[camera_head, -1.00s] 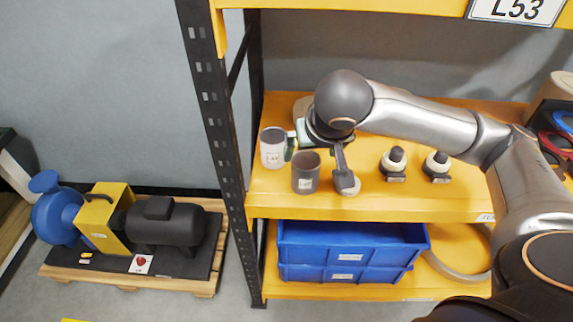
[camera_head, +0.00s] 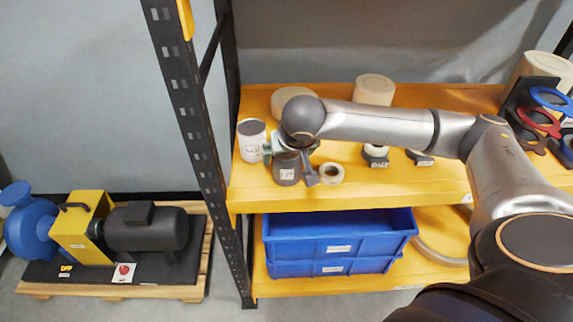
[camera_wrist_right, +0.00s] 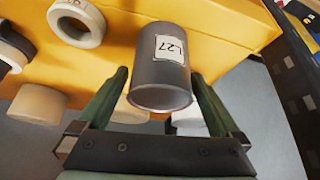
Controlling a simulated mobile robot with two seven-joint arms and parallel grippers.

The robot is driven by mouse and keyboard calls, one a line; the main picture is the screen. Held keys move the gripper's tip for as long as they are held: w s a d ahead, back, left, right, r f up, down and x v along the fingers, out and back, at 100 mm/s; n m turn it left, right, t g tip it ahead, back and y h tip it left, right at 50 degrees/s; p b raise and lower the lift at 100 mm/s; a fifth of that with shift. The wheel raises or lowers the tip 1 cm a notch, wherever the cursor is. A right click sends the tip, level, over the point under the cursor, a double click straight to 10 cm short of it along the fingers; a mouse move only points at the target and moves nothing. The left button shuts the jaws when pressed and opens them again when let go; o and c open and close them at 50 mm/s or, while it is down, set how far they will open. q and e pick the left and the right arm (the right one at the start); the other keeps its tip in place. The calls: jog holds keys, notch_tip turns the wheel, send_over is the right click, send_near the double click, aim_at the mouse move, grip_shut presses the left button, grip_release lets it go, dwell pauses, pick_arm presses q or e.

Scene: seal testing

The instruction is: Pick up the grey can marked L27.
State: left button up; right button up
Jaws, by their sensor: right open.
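The grey can marked L27 (camera_head: 287,170) stands upright near the front left of the yellow upper shelf. In the right wrist view the can (camera_wrist_right: 165,75) shows its white L27 label. My right gripper (camera_head: 291,162) is open at the can, with one finger to each side of it. In the right wrist view the can lies between the two green fingers of the gripper (camera_wrist_right: 158,98), with a visible gap on each side. Whether a finger touches it is not clear. My left gripper is not in view.
A white can (camera_head: 251,140) stands just left of the grey can. A pale ring (camera_head: 331,174) lies close on its right. Dark-based pieces (camera_head: 376,156) sit further right. The shelf's black upright (camera_head: 195,120) is at the left. Blue crates (camera_head: 340,240) are below.

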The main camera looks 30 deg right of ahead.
jog(key=shift+w, duration=0.1)
jog(key=c, duration=1.5)
